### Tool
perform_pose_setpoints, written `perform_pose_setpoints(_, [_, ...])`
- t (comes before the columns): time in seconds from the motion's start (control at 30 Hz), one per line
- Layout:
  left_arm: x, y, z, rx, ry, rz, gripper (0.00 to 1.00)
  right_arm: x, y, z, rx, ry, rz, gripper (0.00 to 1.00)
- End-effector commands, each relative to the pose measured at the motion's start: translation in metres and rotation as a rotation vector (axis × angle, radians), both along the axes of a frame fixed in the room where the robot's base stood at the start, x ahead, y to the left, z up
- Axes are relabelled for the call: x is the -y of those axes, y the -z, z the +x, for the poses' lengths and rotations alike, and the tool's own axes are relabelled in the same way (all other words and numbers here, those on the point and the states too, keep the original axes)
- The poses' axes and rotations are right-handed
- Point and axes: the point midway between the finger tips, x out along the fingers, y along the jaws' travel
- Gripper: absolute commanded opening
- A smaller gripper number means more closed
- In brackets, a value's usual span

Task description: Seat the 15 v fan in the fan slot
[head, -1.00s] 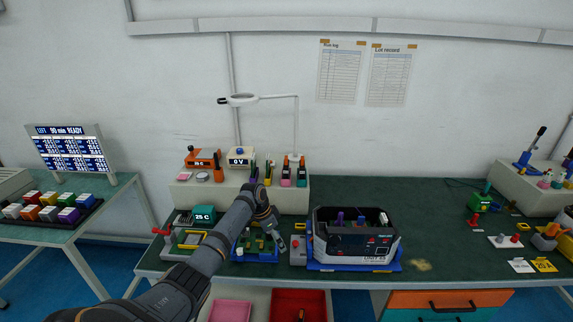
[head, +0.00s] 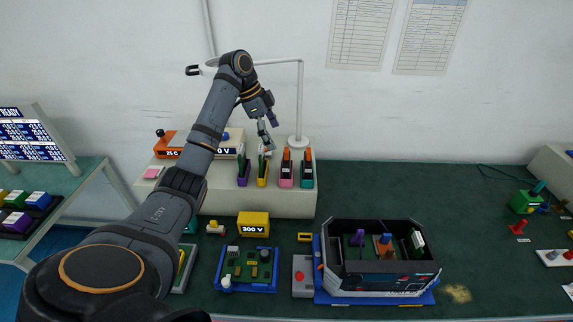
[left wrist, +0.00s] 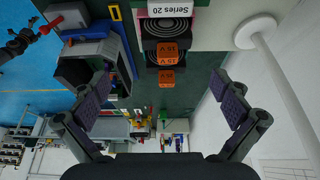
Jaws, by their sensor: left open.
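Two fans with orange tops stand upright in holders on the raised shelf, one with a pink base (head: 286,178) and one with a teal base (head: 307,178). My left gripper (head: 267,136) is open and empty, above and a little left of these fans. Its spread fingers also show in the left wrist view (left wrist: 160,98). The open-topped chassis (head: 390,278) sits in a blue cradle on the bench. I cannot tell which opening inside is the fan slot.
Holders with purple (head: 243,178) and yellow (head: 262,178) bases stand left of the fans. A white lamp post (head: 299,95) rises right behind them. A grey box with a red knob (head: 303,283) is left of the chassis.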

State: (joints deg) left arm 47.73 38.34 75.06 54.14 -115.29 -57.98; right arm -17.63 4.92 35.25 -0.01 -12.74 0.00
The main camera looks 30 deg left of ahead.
Motion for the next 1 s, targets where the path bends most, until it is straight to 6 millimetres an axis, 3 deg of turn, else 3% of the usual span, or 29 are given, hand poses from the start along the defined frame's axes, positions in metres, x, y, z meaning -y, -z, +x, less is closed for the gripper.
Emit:
perform_pose_setpoints(0.1, [0.007,0.028,0.004,-0.001,0.001,-0.003,1.0,0.005,0.027,-0.01,-0.015,-0.001,-0.006,1.0])
perform_pose_setpoints(0.23, [0.013,0.04,0.009,-0.003,-0.001,-0.002,1.0,0.004,0.019,-0.006,-0.009,-0.001,-0.005,1.0])
perform_pose_setpoints(0.47, [0.019,0.052,0.015,-0.004,-0.002,-0.003,1.0,-0.009,0.006,0.024,0.037,0.002,0.011,1.0])
perform_pose_setpoints(0.7, [0.029,0.086,0.025,-0.003,-0.002,-0.002,1.0,-0.011,-0.003,0.012,0.02,0.003,0.014,1.0])
perform_pose_setpoints(0.93, [0.03,0.09,0.026,-0.001,-0.003,-0.001,1.0,-0.007,-0.002,0.005,0.008,0.003,0.009,1.0])
perform_pose_setpoints(1.0, [0.03,0.09,0.026,-0.001,-0.003,-0.001,0.93,-0.006,-0.002,0.005,0.008,0.002,0.007,1.0])
